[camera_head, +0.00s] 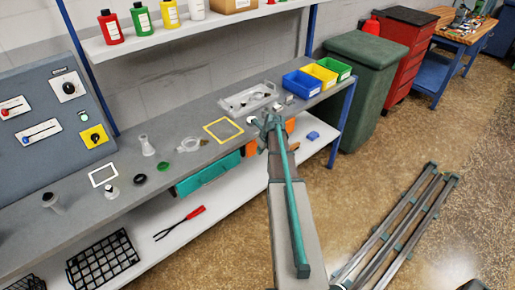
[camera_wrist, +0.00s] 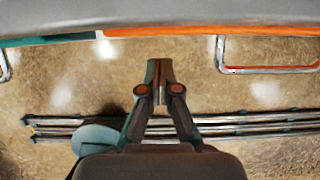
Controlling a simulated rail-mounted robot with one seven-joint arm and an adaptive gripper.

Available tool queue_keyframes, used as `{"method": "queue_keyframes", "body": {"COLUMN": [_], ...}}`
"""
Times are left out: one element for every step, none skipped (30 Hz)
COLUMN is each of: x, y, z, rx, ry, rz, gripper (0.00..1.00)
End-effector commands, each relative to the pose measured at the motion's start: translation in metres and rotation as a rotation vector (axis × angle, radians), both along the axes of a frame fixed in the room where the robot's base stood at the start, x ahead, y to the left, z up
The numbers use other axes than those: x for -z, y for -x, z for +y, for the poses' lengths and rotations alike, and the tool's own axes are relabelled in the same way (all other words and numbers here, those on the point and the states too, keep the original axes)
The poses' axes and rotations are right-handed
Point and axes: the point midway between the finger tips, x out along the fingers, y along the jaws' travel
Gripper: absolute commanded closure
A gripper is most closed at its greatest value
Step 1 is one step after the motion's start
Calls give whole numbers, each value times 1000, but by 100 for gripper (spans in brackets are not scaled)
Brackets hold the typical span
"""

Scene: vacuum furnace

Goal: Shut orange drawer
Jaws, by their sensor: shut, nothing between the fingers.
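The orange drawer (camera_head: 290,125) is under the grey workbench, mostly hidden behind my arm in the head view. In the wrist view its orange front (camera_wrist: 200,31) runs as a thin strip along the top, with a metal handle (camera_wrist: 268,69) to the right of my gripper. My gripper (camera_wrist: 153,63) is shut and empty, with floor showing between its tips and the orange strip in the picture. In the head view my gripper (camera_head: 268,122) is at the bench's front edge. I cannot tell how far the drawer stands out, or whether my fingers touch it.
A teal drawer (camera_head: 207,174) is left of the orange one. The workbench (camera_head: 165,178) holds a yellow frame (camera_head: 223,130), a clear tray (camera_head: 249,98), glassware and blue, yellow and green bins. A green bin cabinet (camera_head: 358,85) stands beyond it.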

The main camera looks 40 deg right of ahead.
Motion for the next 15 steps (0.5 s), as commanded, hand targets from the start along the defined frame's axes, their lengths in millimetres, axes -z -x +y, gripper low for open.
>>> {"method": "queue_keyframes", "body": {"x": [-1,-1,-8,-13,-18,-25,-30,-35,-42,-46,-51,-57,-61,-66,-70], "y": [15,21,20,22,24,27,29,31,34,36,38,40,42,44,46], "z": [3,3,2,1,1,1,1,0,0,0,0,-1,-1,-1,-1], "rx": [1,-1,-2,-1,-3,-1,-2,-2,-1,-2,-2,-3,-3,-3,-3], "ry": [-1,-1,1,2,1,2,2,2,2,2,2,2,2,2,2], "rz": [3,5,1,1,2,3,3,3,4,4,4,5,5,6,6], "gripper": [100,100,100,100,100,100,100,100,100,100,100,100,100,100,100]}}
